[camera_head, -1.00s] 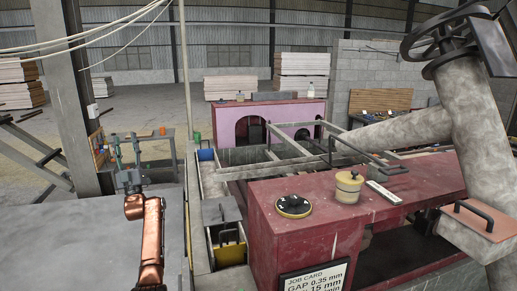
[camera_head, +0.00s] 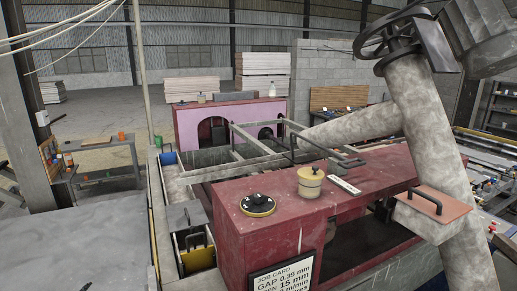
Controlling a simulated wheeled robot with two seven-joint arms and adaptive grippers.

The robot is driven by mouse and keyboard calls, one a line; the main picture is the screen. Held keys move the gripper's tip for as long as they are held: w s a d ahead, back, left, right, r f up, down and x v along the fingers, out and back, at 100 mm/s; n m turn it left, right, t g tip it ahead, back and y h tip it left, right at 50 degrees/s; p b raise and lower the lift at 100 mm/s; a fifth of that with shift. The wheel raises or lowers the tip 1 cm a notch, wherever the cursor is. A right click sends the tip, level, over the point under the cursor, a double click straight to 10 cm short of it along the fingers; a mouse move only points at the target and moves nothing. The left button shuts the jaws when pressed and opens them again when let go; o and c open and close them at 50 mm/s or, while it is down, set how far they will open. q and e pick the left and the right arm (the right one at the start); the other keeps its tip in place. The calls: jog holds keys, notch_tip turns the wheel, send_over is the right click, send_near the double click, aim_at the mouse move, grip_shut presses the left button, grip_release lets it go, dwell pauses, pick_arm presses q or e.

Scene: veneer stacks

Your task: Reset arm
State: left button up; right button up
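My copper-coloured arm does not show in this view, and neither gripper can be made out. A tiny dark bit (camera_head: 87,286) shows at the bottom edge over the grey tabletop; it is too small to tell what it is. The task names no other object.
A grey table (camera_head: 75,240) fills the lower left. A red machine (camera_head: 285,215) with a black dial (camera_head: 257,205), a tan pot (camera_head: 310,182) and a job card (camera_head: 283,277) stands ahead. A thick grey pipe (camera_head: 435,150) rises at right. Veneer stacks (camera_head: 262,75) stand behind.

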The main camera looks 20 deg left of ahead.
pick_arm(q)
jog(key=s+f+m+g, duration=0.1)
jog(key=s+f+g, duration=0.5)
jog(key=s, duration=1)
jog(key=s+f+m+g, duration=0.2)
jog(key=s+f, duration=0.7)
jog(key=s, duration=0.6)
jog(key=s+d+f+n+h, duration=0.1)
jog(key=s+d+f+h, duration=0.1)
jog(key=d+f, duration=1.2)
jog(key=s+d+f+n+h, duration=0.1)
jog(key=s+d+f+h, duration=0.2)
jog(key=d+f, duration=1.1)
jog(key=d+f+n+h, duration=0.1)
jog(key=d+f, duration=0.2)
jog(key=d, duration=1)
jog(key=d+f+h, duration=0.2)
jog(key=d+f, duration=0.1)
jog(key=d, duration=1)
jog(key=d+f+n+h, duration=0.1)
jog(key=d+f, duration=0.2)
jog(key=d, duration=1)
notch_tip(320, 180, down, 20)
jog(key=b, duration=1.9)
jog(key=shift+s+a, duration=0.25)
jog(key=shift+a, duration=0.2)
jog(key=shift+r, duration=0.1)
